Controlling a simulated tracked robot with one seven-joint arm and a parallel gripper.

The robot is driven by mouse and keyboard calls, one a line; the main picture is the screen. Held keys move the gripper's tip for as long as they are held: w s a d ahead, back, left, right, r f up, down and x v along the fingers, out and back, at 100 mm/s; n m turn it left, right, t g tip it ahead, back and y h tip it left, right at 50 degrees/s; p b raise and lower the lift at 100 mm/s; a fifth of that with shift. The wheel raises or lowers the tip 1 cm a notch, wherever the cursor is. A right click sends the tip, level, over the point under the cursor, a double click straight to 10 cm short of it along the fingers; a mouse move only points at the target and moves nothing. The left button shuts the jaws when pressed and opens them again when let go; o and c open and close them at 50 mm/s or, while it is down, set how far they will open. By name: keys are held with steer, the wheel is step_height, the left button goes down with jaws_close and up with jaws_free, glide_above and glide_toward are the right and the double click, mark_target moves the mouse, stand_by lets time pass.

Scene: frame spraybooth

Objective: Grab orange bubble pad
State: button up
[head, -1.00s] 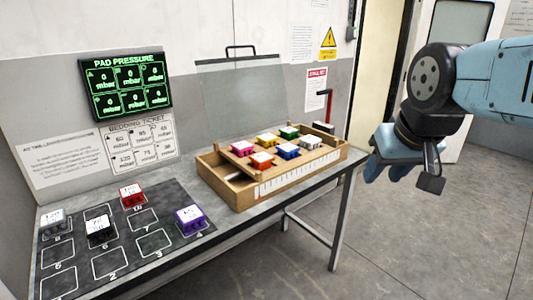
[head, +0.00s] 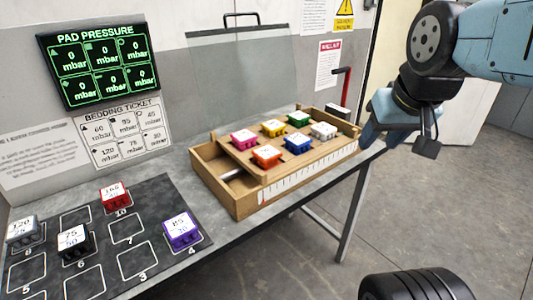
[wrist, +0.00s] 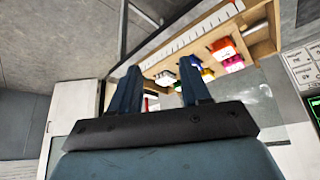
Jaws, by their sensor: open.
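The orange bubble pad (head: 267,155) sits in the front row of the wooden tray (head: 247,208), left of the blue pad (head: 298,144) and in front of the pink pad (head: 243,139). It also shows in the wrist view (wrist: 222,48), beyond and to the right of the fingers. My gripper (head: 392,122) is to the right of the tray, apart from every pad. In the wrist view my gripper (wrist: 160,82) has its two fingers spread with nothing held between them. The fingers partly hide some pads there.
Yellow (head: 273,127), green (head: 298,118) and white (head: 323,130) pads share the tray. A numbered black mat (head: 102,246) at left holds red, purple, black and grey pads. A clear raised panel (head: 240,80) stands behind the tray. Open floor lies right of the table.

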steer(key=o, duration=0.3)
steer(key=shift+w+a+f+n, duration=0.1)
steer(key=shift+w+a+n, duration=0.05)
steer(key=shift+w+n, duration=0.2)
steer(key=o, duration=0.7)
steer(key=w+a+n+g+h, duration=0.1)
steer(key=n, duration=0.1)
steer(key=w+a+f+n+g, duration=0.1)
steer(key=w+n, duration=0.1)
steer(key=w+a+f+n+g+h, duration=0.1)
steer(key=w+n, duration=0.1)
steer(key=shift+w+a+f+h, duration=0.15)
steer(key=shift+w+f+h, duration=0.05)
steer(key=shift+f+h, duration=0.1)
steer(key=shift+c, duration=0.2)
steer(key=n+t+h, duration=0.5)
steer(key=n+h, duration=0.4)
steer(key=n, duration=0.9)
glide_toward(263, 153)
steer(key=x, duration=0.5)
steer(key=shift+w+f, duration=0.1)
steer(key=shift+f, duration=0.1)
steer(key=shift+x, duration=2.85)
